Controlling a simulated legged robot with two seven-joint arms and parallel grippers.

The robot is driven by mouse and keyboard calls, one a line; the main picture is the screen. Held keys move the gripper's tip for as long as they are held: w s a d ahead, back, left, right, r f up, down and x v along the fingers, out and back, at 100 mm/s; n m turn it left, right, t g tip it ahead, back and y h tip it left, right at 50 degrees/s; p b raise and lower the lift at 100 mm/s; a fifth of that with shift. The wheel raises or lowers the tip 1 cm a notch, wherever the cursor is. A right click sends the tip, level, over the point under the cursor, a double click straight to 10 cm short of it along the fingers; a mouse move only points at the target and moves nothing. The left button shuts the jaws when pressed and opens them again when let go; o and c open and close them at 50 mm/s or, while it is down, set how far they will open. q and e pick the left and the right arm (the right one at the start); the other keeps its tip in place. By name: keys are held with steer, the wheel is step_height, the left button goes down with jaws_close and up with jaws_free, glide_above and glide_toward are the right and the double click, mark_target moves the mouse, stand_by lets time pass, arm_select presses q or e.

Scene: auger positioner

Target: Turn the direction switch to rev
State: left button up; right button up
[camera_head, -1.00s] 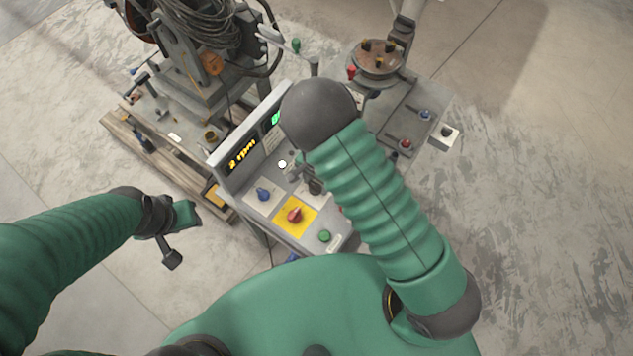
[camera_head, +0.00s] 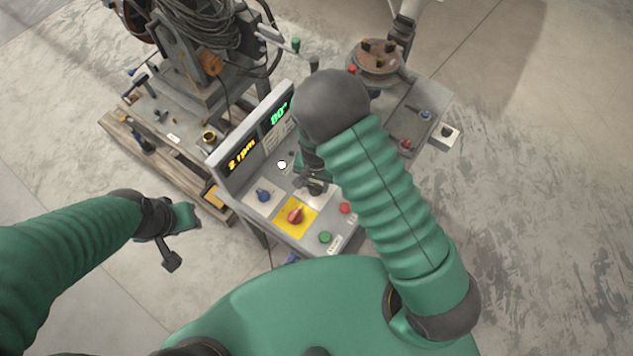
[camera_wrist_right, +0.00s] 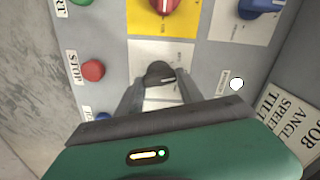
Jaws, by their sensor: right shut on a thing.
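A black knob (camera_wrist_right: 160,72) on a white plate of the control panel (camera_head: 262,225) appears to be the direction switch; its lettering is too small to read. My right gripper (camera_wrist_right: 158,88) is shut on this knob, with one finger on each side, in the right wrist view. In the head view my right gripper (camera_head: 313,187) is over the panel, and its dark fingers hide most of the knob. My left gripper (camera_head: 172,225) hangs apart from the panel at the left, and its jaw opening is unclear.
Next to the knob are a red knob (camera_head: 295,216) on a yellow plate and a blue knob (camera_head: 264,195). A red button (camera_head: 345,208) and a green button (camera_head: 325,237) are near the front edge. A display board (camera_head: 243,157) stands behind.

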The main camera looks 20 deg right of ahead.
mark_target(315, 186)
steer(key=n, duration=0.2)
steer(key=n+b, duration=0.1)
steer(key=n, duration=0.2)
steer(key=shift+s+a+f+n, duration=0.1)
steer(key=shift+s+a+n, duration=0.1)
steer(key=shift+n, duration=0.1)
steer(key=shift+s, duration=0.1)
stand_by(0.4)
steer(key=o, duration=1.4)
steer(key=shift+r, duration=0.2)
steer(key=shift+w+r, duration=0.2)
steer(key=shift+r, duration=0.05)
step_height(315, 186, up, 16)
steer(key=b, duration=0.1)
steer(key=shift+b, duration=0.35)
